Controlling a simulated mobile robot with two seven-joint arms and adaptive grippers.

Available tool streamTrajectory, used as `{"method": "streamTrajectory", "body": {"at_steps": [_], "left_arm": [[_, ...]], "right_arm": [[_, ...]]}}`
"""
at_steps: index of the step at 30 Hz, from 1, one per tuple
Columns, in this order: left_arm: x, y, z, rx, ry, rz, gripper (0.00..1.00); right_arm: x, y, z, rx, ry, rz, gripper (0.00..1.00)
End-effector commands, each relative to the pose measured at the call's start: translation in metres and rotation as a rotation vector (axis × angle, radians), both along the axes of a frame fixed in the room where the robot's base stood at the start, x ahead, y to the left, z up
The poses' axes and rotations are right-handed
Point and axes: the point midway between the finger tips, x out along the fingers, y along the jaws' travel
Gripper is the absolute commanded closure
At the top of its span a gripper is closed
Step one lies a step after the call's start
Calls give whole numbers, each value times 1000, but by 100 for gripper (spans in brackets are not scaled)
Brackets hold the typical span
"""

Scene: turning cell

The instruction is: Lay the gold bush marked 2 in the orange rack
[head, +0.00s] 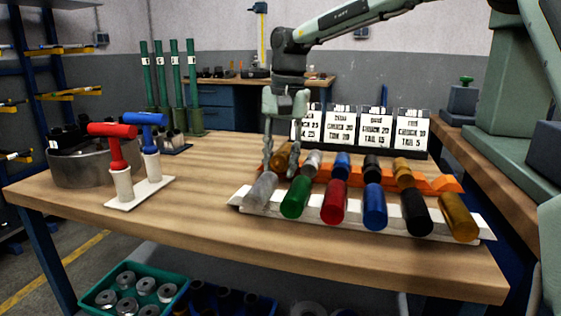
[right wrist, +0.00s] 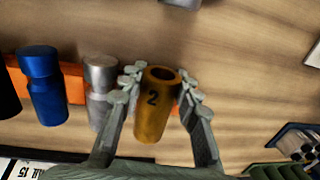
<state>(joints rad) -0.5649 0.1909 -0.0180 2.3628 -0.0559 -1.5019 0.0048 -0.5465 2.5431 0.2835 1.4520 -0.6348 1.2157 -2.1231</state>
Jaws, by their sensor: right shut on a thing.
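The gold bush marked 2 (right wrist: 155,105) sits between the fingers of my right gripper (right wrist: 152,88), which is shut on it. In the head view the bush (head: 281,156) shows between the fingers of the right gripper (head: 280,168), at the left end of the orange rack (head: 440,183). The bush is at rack level, beside a silver piece (head: 311,162); I cannot tell whether it touches the rack. Blue (head: 342,165), black (head: 372,167) and gold (head: 403,170) pieces lie farther along the rack. My left gripper is out of view.
A white rack (head: 236,200) with several coloured bars lies in front of the orange rack. Printed cards (head: 375,128) stand behind. Red (head: 113,140) and blue (head: 150,130) handled tools stand at left on a white base (head: 140,193). The table between is clear.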

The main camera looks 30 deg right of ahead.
Motion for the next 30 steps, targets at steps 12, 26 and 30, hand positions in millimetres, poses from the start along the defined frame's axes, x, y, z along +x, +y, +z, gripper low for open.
{"method": "streamTrajectory", "body": {"at_steps": [12,26,30], "left_arm": [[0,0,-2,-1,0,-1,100],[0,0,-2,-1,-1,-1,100],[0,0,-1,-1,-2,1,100]], "right_arm": [[0,0,-4,1,-1,0,100],[0,0,-5,0,0,0,44],[0,-1,-1,-1,-1,-1,44]]}}
